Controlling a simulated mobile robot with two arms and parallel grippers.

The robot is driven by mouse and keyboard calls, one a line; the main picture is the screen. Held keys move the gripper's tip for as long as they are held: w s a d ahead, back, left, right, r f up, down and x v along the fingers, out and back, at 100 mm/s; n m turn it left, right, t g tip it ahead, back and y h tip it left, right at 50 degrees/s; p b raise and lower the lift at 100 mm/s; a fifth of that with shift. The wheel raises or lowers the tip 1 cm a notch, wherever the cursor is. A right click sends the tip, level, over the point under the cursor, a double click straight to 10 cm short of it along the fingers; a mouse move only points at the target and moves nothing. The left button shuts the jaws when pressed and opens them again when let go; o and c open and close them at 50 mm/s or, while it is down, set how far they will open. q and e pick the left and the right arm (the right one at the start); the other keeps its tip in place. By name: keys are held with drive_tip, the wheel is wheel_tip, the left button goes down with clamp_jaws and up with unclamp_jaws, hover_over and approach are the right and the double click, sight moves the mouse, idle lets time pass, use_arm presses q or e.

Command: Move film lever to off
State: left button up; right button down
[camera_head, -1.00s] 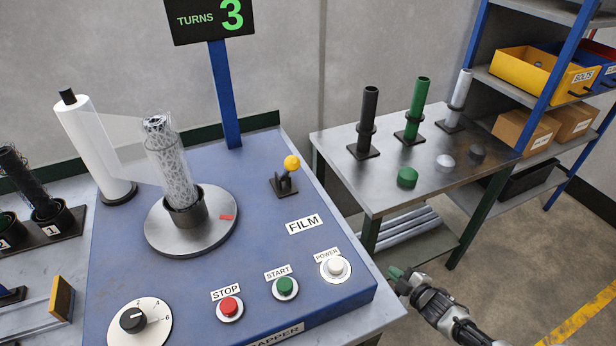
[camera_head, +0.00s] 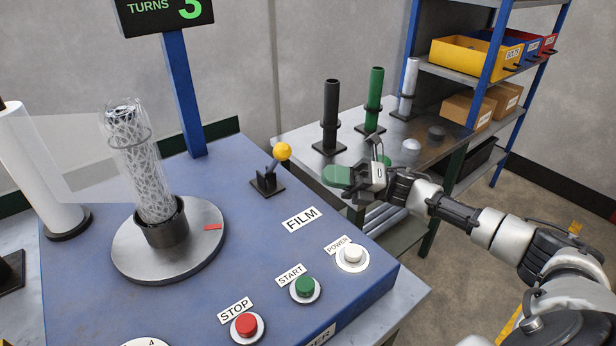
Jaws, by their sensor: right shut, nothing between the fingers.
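The film lever (camera_head: 275,166) stands on a small black base on the blue wrapper panel, behind the FILM label (camera_head: 302,219). Its yellow ball knob (camera_head: 282,151) is at the top, and the stem tilts up to the right. My right gripper (camera_head: 334,178) is shut and empty, with green-padded fingertips pointing left. In the picture it is a short way to the right of the lever, apart from it. My left gripper is not in view.
A turntable (camera_head: 205,255) with a film-wrapped mesh roll (camera_head: 137,165) is left of the lever. The STOP button (camera_head: 247,325), START button (camera_head: 305,286) and POWER button (camera_head: 352,254) line the front. A metal table (camera_head: 300,142) with upright tubes stands behind my right arm.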

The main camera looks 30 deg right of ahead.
sight(274, 164)
drive_tip(key=x, duration=0.1)
drive_tip(key=p+x, duration=0.1)
drive_tip(key=x, duration=0.1)
drive_tip(key=shift+r, duration=0.25)
drive_tip(key=p+x, duration=0.1)
drive_tip(key=x, duration=0.3)
drive_tip(key=shift+w+a, duration=0.1)
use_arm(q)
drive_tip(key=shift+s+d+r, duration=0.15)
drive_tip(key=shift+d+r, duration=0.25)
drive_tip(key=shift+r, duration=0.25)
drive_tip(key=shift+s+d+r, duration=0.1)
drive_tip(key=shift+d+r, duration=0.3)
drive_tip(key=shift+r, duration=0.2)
use_arm(e)
drive_tip(key=shift+w+a, duration=0.2)
drive_tip(key=shift+a, duration=0.3)
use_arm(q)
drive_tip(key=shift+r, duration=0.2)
use_arm(e)
drive_tip(key=shift+r, duration=0.1)
use_arm(q)
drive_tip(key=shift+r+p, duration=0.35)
drive_tip(key=shift+p, duration=0.25)
use_arm(e)
drive_tip(key=shift+w+r+m+t+h, duration=0.2)
drive_tip(key=shift+m+t+h, duration=0.1)
drive_tip(key=shift+m, duration=0.2)
